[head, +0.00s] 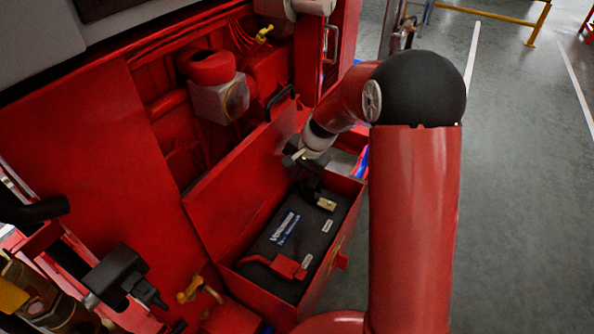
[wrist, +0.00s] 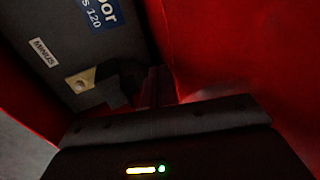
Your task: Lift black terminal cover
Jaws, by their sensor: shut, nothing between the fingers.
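The battery (head: 292,228) sits inside an open red box (head: 230,180). A pale brass terminal (head: 326,204) shows at its far right end, and also in the wrist view (wrist: 80,81). The black terminal cover (head: 313,189) is beside that terminal; in the wrist view it is a dark shape (wrist: 120,86) right next to the brass. My gripper (head: 303,166) is over that end of the box, with its fingers (wrist: 160,84) shut and empty. They are close to the cover and the red wall; I cannot tell whether they touch either.
A red terminal cover (head: 284,266) lies at the battery's near end. Red box walls stand close around the battery. Machine parts and a red cap (head: 211,67) are behind at upper left. Yellow-handled valves (head: 190,289) are at lower left. Open grey floor (head: 520,180) lies at right.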

